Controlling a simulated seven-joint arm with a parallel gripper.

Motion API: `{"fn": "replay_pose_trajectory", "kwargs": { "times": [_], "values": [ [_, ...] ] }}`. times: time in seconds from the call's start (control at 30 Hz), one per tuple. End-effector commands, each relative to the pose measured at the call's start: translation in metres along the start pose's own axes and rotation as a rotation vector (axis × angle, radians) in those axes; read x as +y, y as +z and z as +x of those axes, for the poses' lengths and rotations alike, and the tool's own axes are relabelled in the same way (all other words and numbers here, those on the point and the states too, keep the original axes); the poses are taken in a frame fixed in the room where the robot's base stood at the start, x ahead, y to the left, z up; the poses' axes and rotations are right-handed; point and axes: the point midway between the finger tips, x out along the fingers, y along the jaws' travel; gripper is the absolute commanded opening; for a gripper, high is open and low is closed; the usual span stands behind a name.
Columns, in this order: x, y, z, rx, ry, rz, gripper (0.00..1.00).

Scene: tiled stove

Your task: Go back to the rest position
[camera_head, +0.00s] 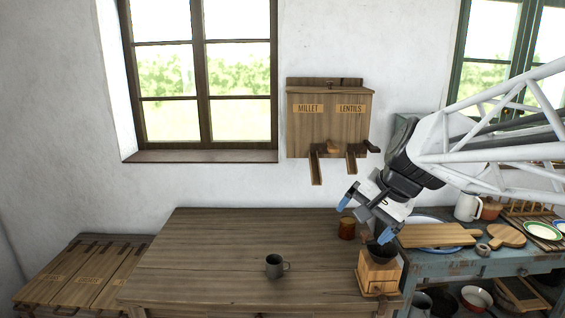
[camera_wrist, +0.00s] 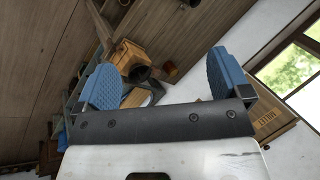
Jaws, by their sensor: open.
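My gripper (camera_head: 367,216) is open and empty, with its two blue fingers spread. It hangs over the right rear part of the wooden table (camera_head: 200,262), close above a wooden box with a dark bowl on top (camera_head: 378,272). In the head view it seems apart from the box, but the exact gap cannot be told. In the wrist view my gripper (camera_wrist: 166,82) shows nothing between its fingertips; the wooden box (camera_wrist: 128,55) and a brown cup (camera_wrist: 170,70) appear beyond them. The brown cup (camera_head: 346,228) stands beside the box, behind it on the table.
A dark metal mug (camera_head: 274,267) stands mid-table. A wall dispenser (camera_head: 329,117) labelled MILLET and LENTILS hangs behind. A blue side table (camera_head: 445,268) at right carries boards, plates and a white jug (camera_head: 467,207). A bench (camera_head: 80,275) is at left. The table's left half is clear.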

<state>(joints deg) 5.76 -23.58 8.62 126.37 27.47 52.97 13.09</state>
Motion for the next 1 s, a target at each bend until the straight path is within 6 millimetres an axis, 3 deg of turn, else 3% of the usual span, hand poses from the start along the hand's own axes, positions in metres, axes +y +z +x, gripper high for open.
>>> {"fn": "replay_pose_trajectory", "kwargs": {
  "times": [0.1,0.5,1.0],
  "values": [
    [0.011,0.027,-0.015,0.034,0.035,-0.097,0.95],
    [0.059,0.104,-0.052,0.141,0.170,-0.406,0.95],
    [0.095,0.145,-0.068,0.209,0.265,-0.597,0.95]
  ]
}}
